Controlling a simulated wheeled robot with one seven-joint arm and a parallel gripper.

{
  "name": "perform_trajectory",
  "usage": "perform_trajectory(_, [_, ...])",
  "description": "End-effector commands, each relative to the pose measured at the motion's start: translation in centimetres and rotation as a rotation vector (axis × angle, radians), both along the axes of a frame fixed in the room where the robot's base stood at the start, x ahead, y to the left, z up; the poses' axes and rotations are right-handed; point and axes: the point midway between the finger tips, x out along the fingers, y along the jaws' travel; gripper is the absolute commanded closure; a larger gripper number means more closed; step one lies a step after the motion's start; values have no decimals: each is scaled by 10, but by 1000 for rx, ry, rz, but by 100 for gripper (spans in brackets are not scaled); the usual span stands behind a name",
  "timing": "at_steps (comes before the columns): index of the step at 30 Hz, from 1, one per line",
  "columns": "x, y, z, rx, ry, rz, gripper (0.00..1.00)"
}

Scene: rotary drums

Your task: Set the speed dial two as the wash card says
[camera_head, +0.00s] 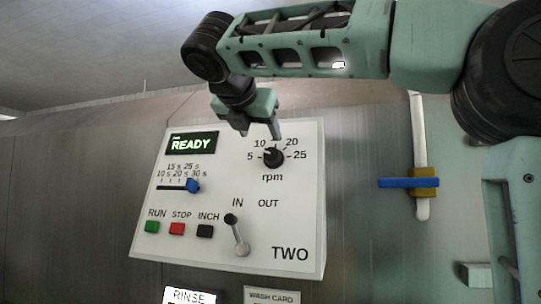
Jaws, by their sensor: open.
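The speed dial (274,157) is a black round knob on the white panel marked TWO (180,250). Its scale reads 5, 10, 20 and 25 above the word rpm, and its pointer setting is too small to tell surely. My gripper (262,134) is open and hangs over the panel's top, its fingertips just above the dial. I cannot tell if they touch it. The wash card (271,296) shows only its heading at the bottom edge; its other lines are out of view.
The panel carries a READY display (191,143), a blue time slider (193,185), green, red and black buttons, and an IN/OUT lever (237,236) toward IN. A pipe with a blue valve handle (409,182) stands at right.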

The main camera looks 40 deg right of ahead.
Motion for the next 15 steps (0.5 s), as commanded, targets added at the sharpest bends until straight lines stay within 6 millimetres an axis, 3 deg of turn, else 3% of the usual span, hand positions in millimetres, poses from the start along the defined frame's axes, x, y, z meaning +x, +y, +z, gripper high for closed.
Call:
perform_trajectory(6, [27,-34,-18,1,3,-3,41])
perform_trajectory(15, [56,-70,-36,1,2,0,41])
